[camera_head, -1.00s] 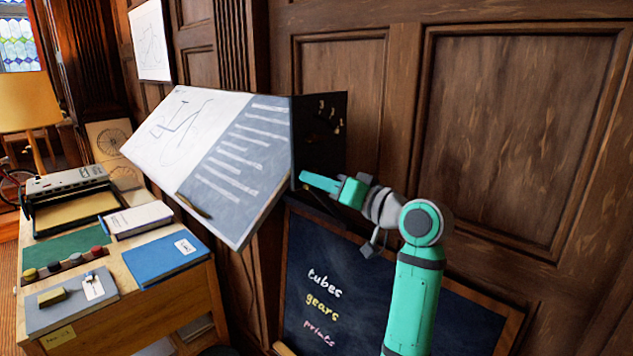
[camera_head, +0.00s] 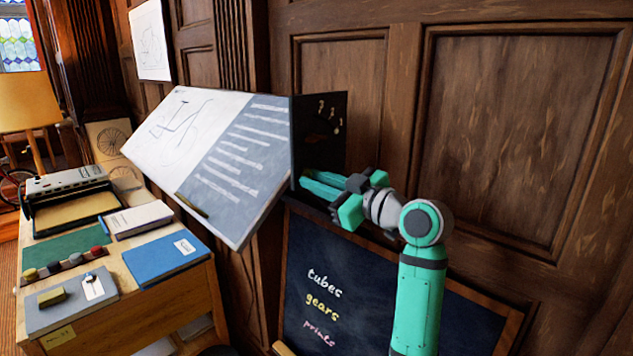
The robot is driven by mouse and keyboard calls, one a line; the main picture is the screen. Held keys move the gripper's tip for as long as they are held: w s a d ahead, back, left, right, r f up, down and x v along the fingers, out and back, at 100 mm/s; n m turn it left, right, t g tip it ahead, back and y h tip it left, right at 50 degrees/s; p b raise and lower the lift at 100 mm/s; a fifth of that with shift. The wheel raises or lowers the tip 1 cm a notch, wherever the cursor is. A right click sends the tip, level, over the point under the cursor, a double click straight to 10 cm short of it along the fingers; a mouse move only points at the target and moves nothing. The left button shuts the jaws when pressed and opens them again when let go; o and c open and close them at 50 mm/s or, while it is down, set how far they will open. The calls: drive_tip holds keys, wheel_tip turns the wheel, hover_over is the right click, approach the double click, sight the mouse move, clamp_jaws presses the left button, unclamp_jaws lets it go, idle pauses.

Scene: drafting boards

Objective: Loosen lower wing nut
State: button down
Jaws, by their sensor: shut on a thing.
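The tilted drafting board (camera_head: 222,150) stands against the wall, with a dark side panel (camera_head: 312,150) at its right end. My gripper (camera_head: 308,183) reaches in from the right to the lower part of that panel. Its two green fingers lie one above the other in the picture and are shut, with their tips against the panel area. The lower wing nut cannot be seen; it is hidden at the fingertips. Several small brass pieces (camera_head: 332,114) show higher on the panel, too small to make out clearly.
A chalkboard (camera_head: 330,270) with words stands below my gripper. A wooden desk (camera_head: 150,320) at the left holds books, a typewriter-like machine (camera_head: 65,190) and small coloured pieces. Wood panelling (camera_head: 510,120) lies close behind my arm; the space to its right is clear.

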drive_tip(key=n, duration=0.4)
drive_tip(key=shift+n, duration=0.3)
idle(0.3)
drive_tip(key=c, duration=1.7)
unclamp_jaws()
drive_tip(key=shift+d, duration=0.1)
drive_tip(key=v, duration=1)
drive_tip(key=shift+s+d, duration=0.25)
drive_tip(key=shift+s, duration=0.05)
